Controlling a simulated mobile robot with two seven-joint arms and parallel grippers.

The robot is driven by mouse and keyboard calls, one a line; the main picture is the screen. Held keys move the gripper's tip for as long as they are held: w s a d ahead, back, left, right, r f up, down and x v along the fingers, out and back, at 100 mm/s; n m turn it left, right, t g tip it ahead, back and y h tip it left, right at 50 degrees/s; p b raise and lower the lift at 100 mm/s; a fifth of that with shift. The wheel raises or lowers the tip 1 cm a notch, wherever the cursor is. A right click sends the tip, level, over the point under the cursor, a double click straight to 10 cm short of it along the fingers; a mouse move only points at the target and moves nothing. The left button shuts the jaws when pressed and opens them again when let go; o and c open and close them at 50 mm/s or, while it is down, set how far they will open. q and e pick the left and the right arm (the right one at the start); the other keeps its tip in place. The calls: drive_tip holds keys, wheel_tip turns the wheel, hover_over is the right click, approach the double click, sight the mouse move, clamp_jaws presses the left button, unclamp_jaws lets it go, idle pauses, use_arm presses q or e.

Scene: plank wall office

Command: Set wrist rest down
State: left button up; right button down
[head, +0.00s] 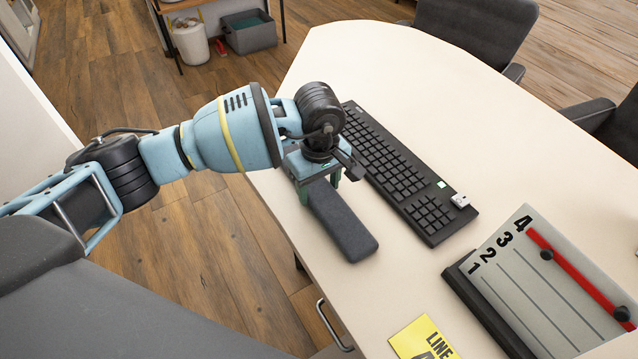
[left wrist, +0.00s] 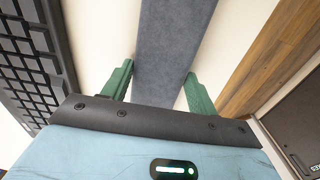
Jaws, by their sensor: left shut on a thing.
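The wrist rest (head: 342,222) is a long dark grey padded bar near the desk's left edge, lying roughly along the front of the keyboard (head: 405,180). My left gripper (head: 322,182) is shut on it near its far end and hides that end in the head view. In the left wrist view, the green fingers (left wrist: 160,90) stand on both sides of the wrist rest (left wrist: 172,45). I cannot tell whether its underside touches the desk (head: 400,60) or is slightly above it. My right gripper is not in view.
A numbered board (head: 530,275) with a red strip and a yellow card (head: 420,343) are at the near right. Chairs (head: 478,25) stand beyond the desk. The desk's far middle is clear.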

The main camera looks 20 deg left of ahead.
sight(319, 190)
use_arm(q)
drive_tip(key=o, duration=1.1)
wheel_tip(319, 190, up, 12)
drive_tip(key=shift+r, duration=0.1)
